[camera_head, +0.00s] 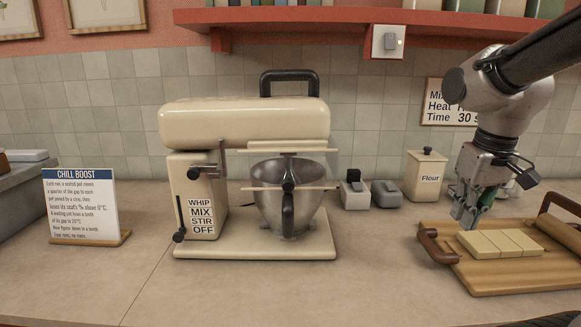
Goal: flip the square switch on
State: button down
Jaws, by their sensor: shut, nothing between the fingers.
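A white square wall switch (387,41) with a small pale toggle is mounted below the red shelf; I cannot tell its position. On the counter, a small white box with a black top (354,191) stands beside a low grey box (386,193). Both are small, and I cannot tell if either is a switch. My gripper (464,217) is shut and empty, pointing down at the left end of the pale blocks, right of and well below the wall switch. I cannot tell if it touches the blocks.
A cream stand mixer (245,120) with a metal bowl (287,190) fills the middle. A wooden tray (515,280) holds pale blocks (500,243). A flour canister (425,175) stands behind. My arm partly hides a wall sign (437,104). The front counter is clear.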

jog(key=s+d+r+m+t, duration=0.1)
jog(key=s+d+r+t, duration=0.1)
jog(key=s, duration=0.5)
jog(key=shift+s+d+r+t, duration=0.15)
jog(key=shift+s+d+t, duration=0.15)
jog(key=shift+s, duration=0.05)
